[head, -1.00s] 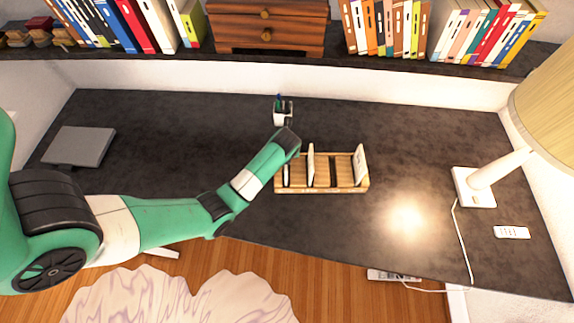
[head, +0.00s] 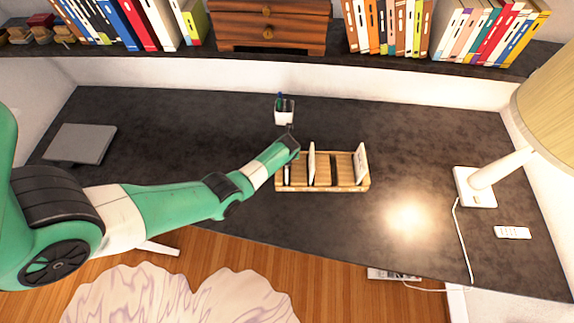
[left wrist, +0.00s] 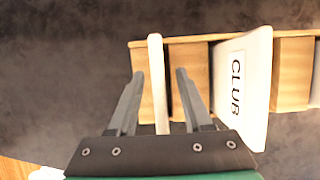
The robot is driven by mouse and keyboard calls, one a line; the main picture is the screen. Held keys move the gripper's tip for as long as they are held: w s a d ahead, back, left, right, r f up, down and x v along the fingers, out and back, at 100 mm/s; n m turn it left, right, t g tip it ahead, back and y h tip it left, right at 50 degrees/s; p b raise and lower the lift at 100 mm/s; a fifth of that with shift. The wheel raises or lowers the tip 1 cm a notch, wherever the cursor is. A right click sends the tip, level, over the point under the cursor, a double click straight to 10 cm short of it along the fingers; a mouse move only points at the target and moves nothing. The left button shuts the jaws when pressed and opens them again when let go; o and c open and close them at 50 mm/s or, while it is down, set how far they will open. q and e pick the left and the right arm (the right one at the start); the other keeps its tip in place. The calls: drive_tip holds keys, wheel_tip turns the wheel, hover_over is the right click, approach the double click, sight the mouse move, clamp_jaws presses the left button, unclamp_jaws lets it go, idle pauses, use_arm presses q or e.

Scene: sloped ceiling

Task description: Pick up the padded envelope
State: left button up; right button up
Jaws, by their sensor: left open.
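A wooden letter rack (head: 322,188) stands on the dark desk with a few flat upright items in its slots. A thin pale item (left wrist: 157,85), seen edge-on, stands at the rack's left end in the left wrist view. A white item marked CLUB (left wrist: 243,85) leans in the slot to its right. Another white item (head: 360,165) stands at the rack's right end. I cannot tell which is the padded envelope. My left gripper (left wrist: 160,73) is open, with one finger on each side of the thin pale item. In the head view its fingers are mostly hidden by my wrist.
A white pen cup (head: 284,112) stands just behind the rack. A grey closed laptop-like slab (head: 80,144) lies at the left. A lamp (head: 476,187) and a white remote (head: 512,232) are at the right. The shelf (head: 300,60) runs along the back.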

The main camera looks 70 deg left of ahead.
use_arm(q)
drive_tip(key=shift+f, duration=0.3)
idle(0.4)
drive_tip(key=shift+c, duration=0.3)
clamp_jaws()
idle(1.1)
